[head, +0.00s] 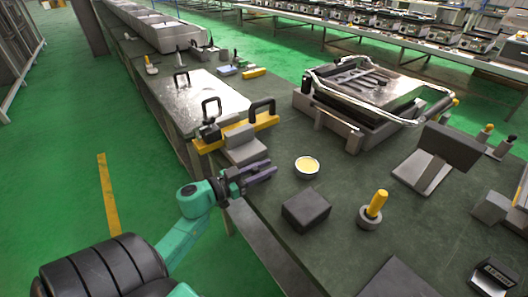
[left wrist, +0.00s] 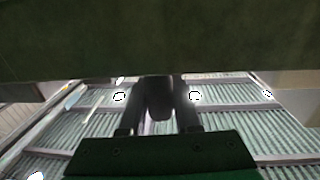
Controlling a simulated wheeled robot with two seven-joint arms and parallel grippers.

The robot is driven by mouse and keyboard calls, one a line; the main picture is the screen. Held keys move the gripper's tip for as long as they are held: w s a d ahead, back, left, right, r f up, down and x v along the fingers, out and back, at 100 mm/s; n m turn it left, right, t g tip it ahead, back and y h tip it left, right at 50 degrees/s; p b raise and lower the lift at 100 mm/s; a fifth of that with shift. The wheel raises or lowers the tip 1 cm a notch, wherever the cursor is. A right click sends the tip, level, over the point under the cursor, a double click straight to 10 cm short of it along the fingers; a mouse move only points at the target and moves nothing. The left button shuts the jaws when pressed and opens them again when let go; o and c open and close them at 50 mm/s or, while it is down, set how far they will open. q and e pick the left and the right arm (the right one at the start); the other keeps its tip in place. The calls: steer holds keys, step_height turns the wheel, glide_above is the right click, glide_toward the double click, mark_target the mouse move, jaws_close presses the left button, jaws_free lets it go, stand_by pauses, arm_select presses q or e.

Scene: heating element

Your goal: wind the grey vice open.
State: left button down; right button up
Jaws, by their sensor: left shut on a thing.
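The grey vice (head: 243,148) sits at the left edge of the bench, its stepped grey block showing in the head view. My left gripper (head: 262,172) is just in front of it, low against the bench edge. In the left wrist view, my left gripper (left wrist: 158,118) is shut on a dark rounded handle (left wrist: 158,97) between its two fingers. The handle's join to the vice is hidden, and I cannot tell how wide the jaws stand. My right gripper is not in view.
A yellow bar (head: 205,146) with black handles lies behind the vice. A small bowl (head: 307,167), a dark grey block (head: 306,210) and a yellow-handled tool (head: 376,204) stand to the right. A framed heating unit (head: 352,128) sits farther back. Green floor is free at left.

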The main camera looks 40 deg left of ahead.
arm_select(q)
steer(key=n+y+p, duration=0.1)
steer(key=n+y, duration=0.1)
steer(key=t+y+p, duration=0.1)
steer(key=shift+d+r+n+y+p, duration=0.2)
steer(key=shift+r+n+y+p, duration=0.1)
steer(key=shift+n+y, duration=0.1)
steer(key=shift+w+d+f+n+y, duration=0.15)
steer(key=shift+n+y, duration=0.5)
steer(key=shift+y, duration=0.45)
steer(key=shift+f+n+y, duration=0.15)
steer(key=shift+n+y, duration=0.5)
steer(key=shift+y, duration=0.45)
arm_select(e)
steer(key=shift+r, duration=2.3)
arm_select(q)
steer(key=shift+p, duration=0.3)
steer(key=c, duration=0.6)
jaws_free()
